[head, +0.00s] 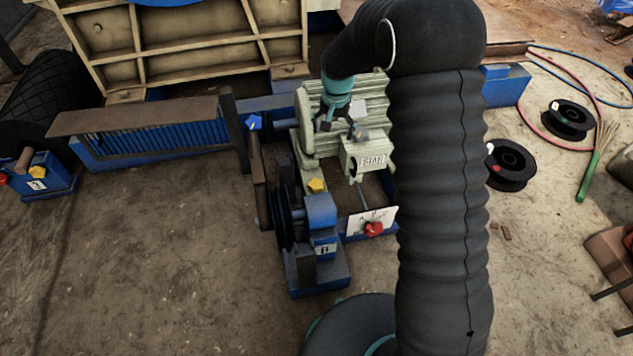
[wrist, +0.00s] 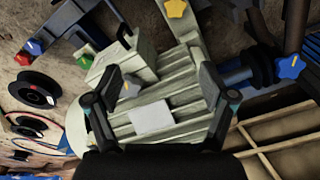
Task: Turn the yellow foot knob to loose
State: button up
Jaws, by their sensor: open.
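The yellow foot knob (head: 316,185) is star-shaped and sits on the pale foot at the front of the ribbed motor (head: 345,95). In the wrist view a yellow knob (wrist: 175,8) shows at the top edge, partly cut off, with a mark on its face. My gripper (head: 342,128) is over the motor, above and behind the foot knob in the head view, and apart from it.
A blue knob (head: 253,122) stands left of the motor, and a red knob (head: 374,229) is on a white plate at the front right. A green knob (wrist: 84,62) shows in the wrist view. A belt wheel (head: 284,215) stands close to the foot knob. Open ground lies front left.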

jog(key=g, duration=0.1)
send_over(316, 184)
notch_tip(316, 184, down, 15)
jog(key=shift+m, duration=0.3)
notch_tip(316, 184, down, 13)
jog(key=shift+s+f, duration=0.1)
jog(key=shift+f, duration=0.1)
jog(key=shift+c, duration=0.3)
jog(key=c, duration=1.1)
